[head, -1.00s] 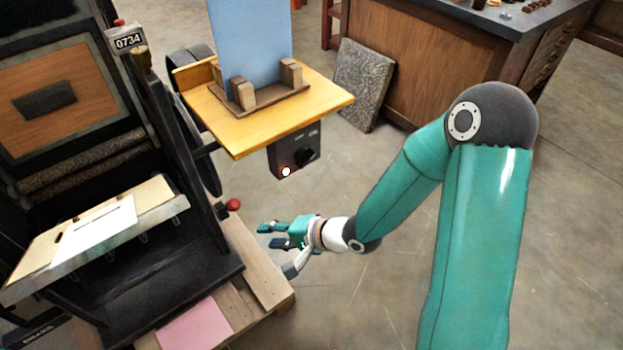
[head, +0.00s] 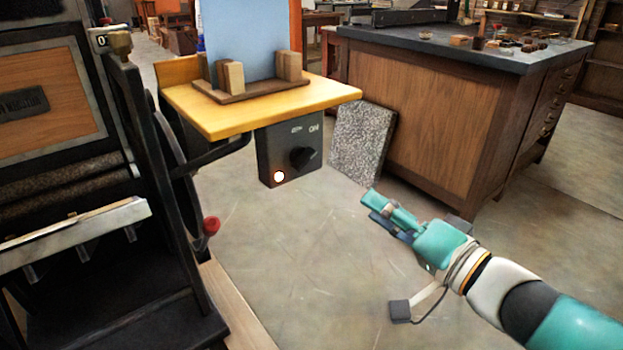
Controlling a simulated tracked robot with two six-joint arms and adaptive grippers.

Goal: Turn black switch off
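The black switch (head: 304,158) is a rotary knob on the front of a dark control box (head: 270,150) under a yellow shelf. An "ON" label shows above it to the right. A small lamp (head: 279,177) on the box glows white. The knob's pointer looks tilted towards the upper right. My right gripper (head: 368,203) is to the right of the box and lower in the head view, apart from it, with its fingers pointing up and left. It holds nothing visible. Its fingers are seen nearly edge-on, so their gap is unclear. My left gripper is not in view.
The yellow shelf (head: 215,115) overhangs the box and carries wooden blocks and a blue panel (head: 240,40). A black press with a red-knobbed lever (head: 211,225) stands left. A speckled slab (head: 357,142) leans against a wooden cabinet (head: 425,110) behind. Open floor lies before the box.

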